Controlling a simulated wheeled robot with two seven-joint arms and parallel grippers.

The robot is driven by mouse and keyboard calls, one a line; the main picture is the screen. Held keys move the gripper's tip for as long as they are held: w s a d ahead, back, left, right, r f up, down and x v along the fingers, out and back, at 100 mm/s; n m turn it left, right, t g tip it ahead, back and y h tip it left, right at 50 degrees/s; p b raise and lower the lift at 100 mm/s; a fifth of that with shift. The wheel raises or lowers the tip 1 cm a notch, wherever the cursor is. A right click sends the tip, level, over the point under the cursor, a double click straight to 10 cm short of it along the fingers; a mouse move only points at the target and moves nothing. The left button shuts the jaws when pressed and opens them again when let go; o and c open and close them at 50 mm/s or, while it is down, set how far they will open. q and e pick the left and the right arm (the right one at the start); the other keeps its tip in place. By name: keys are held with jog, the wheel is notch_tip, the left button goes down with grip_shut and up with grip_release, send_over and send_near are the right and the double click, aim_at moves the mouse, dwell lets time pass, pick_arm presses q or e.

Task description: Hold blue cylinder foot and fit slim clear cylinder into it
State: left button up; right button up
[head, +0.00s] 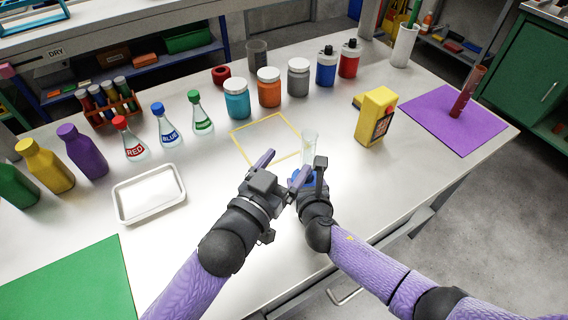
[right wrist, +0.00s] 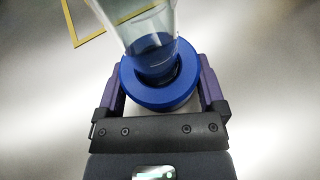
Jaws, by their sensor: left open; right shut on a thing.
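The slim clear cylinder (head: 309,147) stands upright near the table's front edge. In the right wrist view its lower end (right wrist: 152,45) sits inside the opening of the blue cylinder foot (right wrist: 158,96); how deep it goes I cannot tell. My right gripper (right wrist: 160,84) is shut on the blue foot, one finger on each side. In the head view the foot (head: 302,175) is mostly hidden by my grippers. My left gripper (head: 281,170) is open and empty, just left of the cylinder and foot, its fingers spread apart.
A yellow square outline (head: 240,143) lies on the table behind the grippers. A white tray (head: 149,194) is at left, and a yellow device (head: 374,116) stands at right. Bottles and flasks line the back.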

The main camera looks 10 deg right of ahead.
jog(key=o, duration=0.9)
